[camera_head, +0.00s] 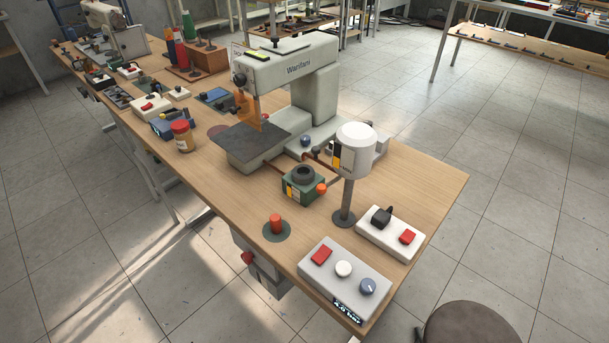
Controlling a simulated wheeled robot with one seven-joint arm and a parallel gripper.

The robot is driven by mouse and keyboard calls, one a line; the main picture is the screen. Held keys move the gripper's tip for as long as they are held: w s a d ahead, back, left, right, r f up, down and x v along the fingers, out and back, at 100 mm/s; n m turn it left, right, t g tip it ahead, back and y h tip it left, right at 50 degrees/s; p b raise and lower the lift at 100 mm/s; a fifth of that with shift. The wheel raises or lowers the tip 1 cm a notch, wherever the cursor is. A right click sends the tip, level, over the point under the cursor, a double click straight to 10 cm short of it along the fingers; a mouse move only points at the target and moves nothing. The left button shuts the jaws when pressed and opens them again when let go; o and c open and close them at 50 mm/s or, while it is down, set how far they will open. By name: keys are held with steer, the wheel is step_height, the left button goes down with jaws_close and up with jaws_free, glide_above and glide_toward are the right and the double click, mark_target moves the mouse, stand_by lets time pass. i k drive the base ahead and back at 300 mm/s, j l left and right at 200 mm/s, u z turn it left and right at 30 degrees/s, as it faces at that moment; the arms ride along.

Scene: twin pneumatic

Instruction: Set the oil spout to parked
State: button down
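No part is clearly marked as the oil spout, and I cannot tell which one it is. A green box (299,190) with a dark ring on top and an orange knob (321,189) at its right side sits on the table in front of the sewing machine (290,75). A white canister (354,152) stands on a grey post to its right. An upright orange-red peg (276,223) stands on a dark green disc nearer the table's front edge. My gripper is not in view.
The wooden table (425,185) carries a grey control box (345,278) with a red switch, white button and blue dial, and a white switch box (390,233). A red-lidded jar (182,136) stands left. A round stool (466,330) is at lower right. Tiled floor is clear on the right.

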mark_target(316, 150)
steer(key=i+j, duration=0.15)
steer(key=j, duration=0.2)
steer(key=i+j, duration=0.1)
steer(key=j, duration=0.25)
steer(key=i+j, duration=0.15)
steer(key=j, duration=0.2)
steer(key=i+j, duration=0.1)
steer(key=j, duration=0.25)
steer(key=z, duration=0.05)
